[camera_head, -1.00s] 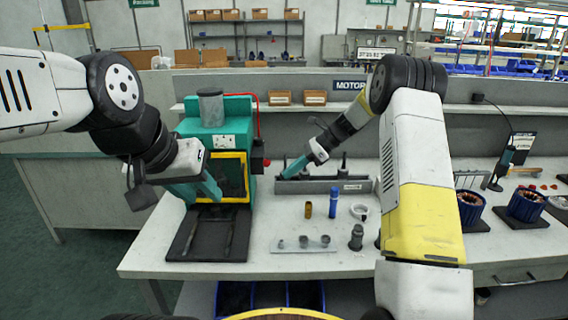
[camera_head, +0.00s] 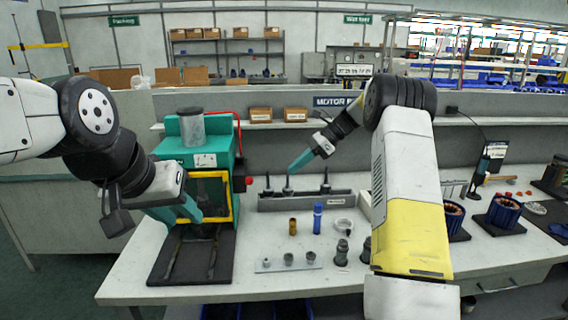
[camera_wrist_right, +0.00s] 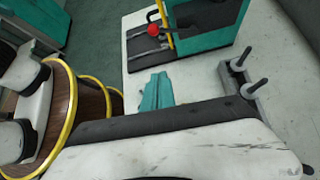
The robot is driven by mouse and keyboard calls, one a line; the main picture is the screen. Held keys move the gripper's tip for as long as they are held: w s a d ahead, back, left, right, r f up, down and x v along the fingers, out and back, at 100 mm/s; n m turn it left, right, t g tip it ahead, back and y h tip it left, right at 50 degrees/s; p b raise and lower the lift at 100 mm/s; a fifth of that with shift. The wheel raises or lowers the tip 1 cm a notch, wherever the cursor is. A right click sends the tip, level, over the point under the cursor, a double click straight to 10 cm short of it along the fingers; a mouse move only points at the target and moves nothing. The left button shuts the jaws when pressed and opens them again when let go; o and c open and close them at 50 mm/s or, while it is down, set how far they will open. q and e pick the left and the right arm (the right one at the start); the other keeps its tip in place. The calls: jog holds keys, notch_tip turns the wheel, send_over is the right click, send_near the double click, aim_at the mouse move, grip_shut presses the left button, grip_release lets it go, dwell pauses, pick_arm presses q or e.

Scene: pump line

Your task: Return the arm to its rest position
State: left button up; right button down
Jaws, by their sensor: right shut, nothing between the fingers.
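My right arm reaches in from the right in the head view. Its teal right gripper (camera_head: 300,162) is shut and empty, in the air in front of the shelf and above the grey rack (camera_head: 300,202). Its shut teal fingers (camera_wrist_right: 155,92) also show in the right wrist view, apart from any object. My left arm comes in from the left. Its teal left gripper (camera_head: 190,212) hangs in front of the teal machine (camera_head: 208,152), by the yellow-framed opening. Its fingertips overlap, so its opening cannot be told.
On the worktable (camera_head: 250,287) stand a blue cylinder (camera_head: 317,218), a brass piece (camera_head: 293,227), a white ring (camera_head: 344,226) and a plate with small grey parts (camera_head: 288,263). Copper-wound stators (camera_head: 506,212) stand at right. The black base (camera_head: 192,262) lies before the machine.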

jog(key=s+r+n+t+h, duration=0.2)
jog(key=s+r+n, duration=0.3)
jog(key=s, duration=0.4)
jog(key=s+r+n+t+h, duration=0.15)
jog(key=s+r+n, duration=0.25)
jog(key=s+r, duration=0.4)
jog(key=s+d+f+n+t+h, duration=0.1)
jog(key=s+f+n+t+h, duration=0.1)
jog(key=s+n, duration=0.3)
jog(key=s+d+f+n+t+h, duration=0.1)
jog(key=s+n, duration=0.4)
jog(key=s, duration=0.9)
jog(key=shift+d+f+t+h, duration=0.35)
jog(key=shift+d+f+h, duration=0.2)
jog(key=shift+d, duration=0.15)
jog(key=shift+s, duration=0.1)
